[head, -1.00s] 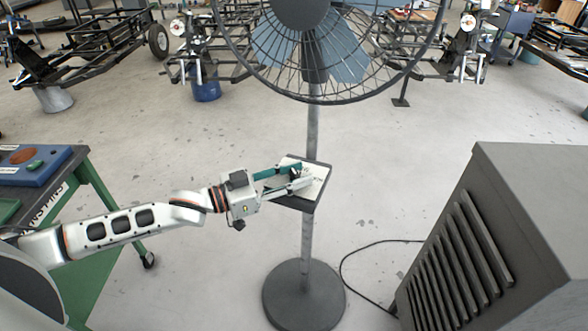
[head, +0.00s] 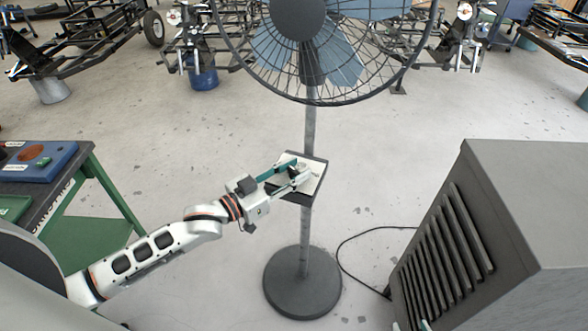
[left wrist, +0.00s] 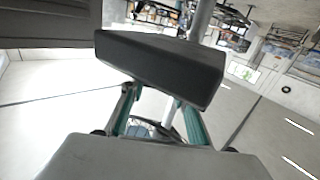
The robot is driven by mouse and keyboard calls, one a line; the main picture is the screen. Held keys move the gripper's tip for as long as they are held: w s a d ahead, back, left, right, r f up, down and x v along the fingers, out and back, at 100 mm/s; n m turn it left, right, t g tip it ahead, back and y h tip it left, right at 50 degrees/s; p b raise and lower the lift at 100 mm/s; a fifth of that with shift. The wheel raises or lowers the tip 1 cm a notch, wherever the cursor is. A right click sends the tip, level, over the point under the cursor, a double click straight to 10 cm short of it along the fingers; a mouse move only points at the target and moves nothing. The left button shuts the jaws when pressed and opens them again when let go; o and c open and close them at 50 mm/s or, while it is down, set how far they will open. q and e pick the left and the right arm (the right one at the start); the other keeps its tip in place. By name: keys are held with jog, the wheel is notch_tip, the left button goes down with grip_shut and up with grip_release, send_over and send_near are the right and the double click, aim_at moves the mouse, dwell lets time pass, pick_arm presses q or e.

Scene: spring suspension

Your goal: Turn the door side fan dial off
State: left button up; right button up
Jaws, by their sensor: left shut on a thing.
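The pedestal fan (head: 312,130) stands in the middle of the head view. Its control box (head: 317,170), dark with a pale top face, sits partway up the pole. My left gripper (head: 294,174) is over the left part of that face, its teal fingers closed on the small dial (head: 302,168), which they mostly hide. In the left wrist view the dark side of the box (left wrist: 160,65) fills the middle, in front of the fingertips. Small tips of my right gripper (head: 411,326) show at the bottom edge; its opening is unclear.
A grey louvred cabinet (head: 500,200) stands at the right. A green-framed bench (head: 100,185) with a blue panel is at the left. The round fan base (head: 302,282) and a black cable (head: 345,250) are on the floor. Vehicle frames stand behind.

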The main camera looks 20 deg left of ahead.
pick_arm(q)
jog(key=o, duration=1.1)
jog(key=shift+o, duration=0.2)
jog(key=v, duration=1.2)
jog(key=s+d+f+n+g+y, duration=0.1)
jog(key=s+f+g+y, duration=0.1)
jog(key=s+f, duration=0.4)
jog(key=s+d+f+n+g+y, duration=0.1)
jog(key=s+f+y, duration=0.4)
jog(key=f, duration=1.2)
jog(key=shift+s+d+f+g, duration=0.3)
jog(key=shift+s+d+g, duration=0.3)
jog(key=shift+d, duration=0.15)
